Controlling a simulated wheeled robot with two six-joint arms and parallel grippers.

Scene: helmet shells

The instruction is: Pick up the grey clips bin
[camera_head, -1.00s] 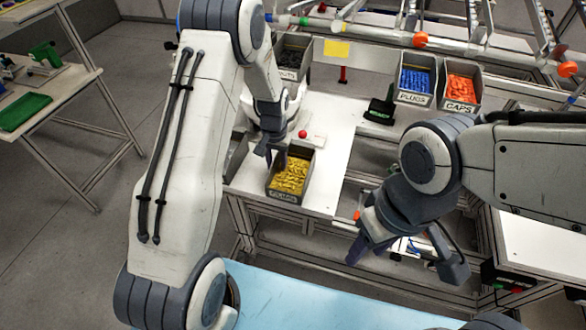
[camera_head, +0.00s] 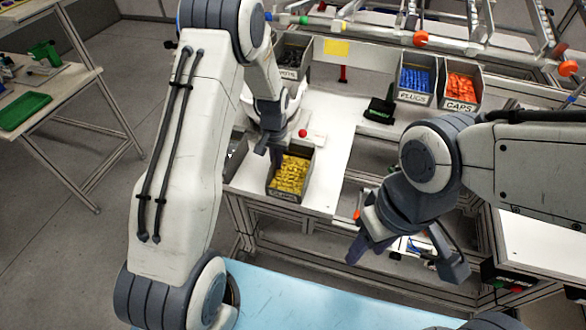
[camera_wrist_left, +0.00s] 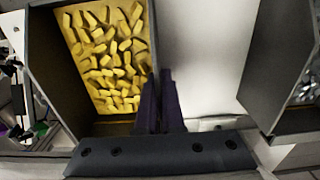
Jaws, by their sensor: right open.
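The grey clips bin (camera_head: 284,197), filled with yellow clips, sits on the white bench near its front edge. In the left wrist view the bin (camera_wrist_left: 52,62) lies left of the fingers. My left gripper (camera_head: 275,158) is at the bin's left wall in the head view. In the left wrist view its dark fingers (camera_wrist_left: 160,100) are close together on the bin's side wall, with the wall running between them. The arm hides part of that wall in the head view. My right gripper (camera_head: 408,262) is open and empty, off to the right and away from the bin.
Another grey bin (camera_wrist_left: 275,70) stands beside the clips bin across a white gap. The plugs bin (camera_head: 414,99), caps bin (camera_head: 458,104) and a dark-filled bin (camera_head: 291,75) stand further back. A red button (camera_head: 303,133) is just behind the clips bin.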

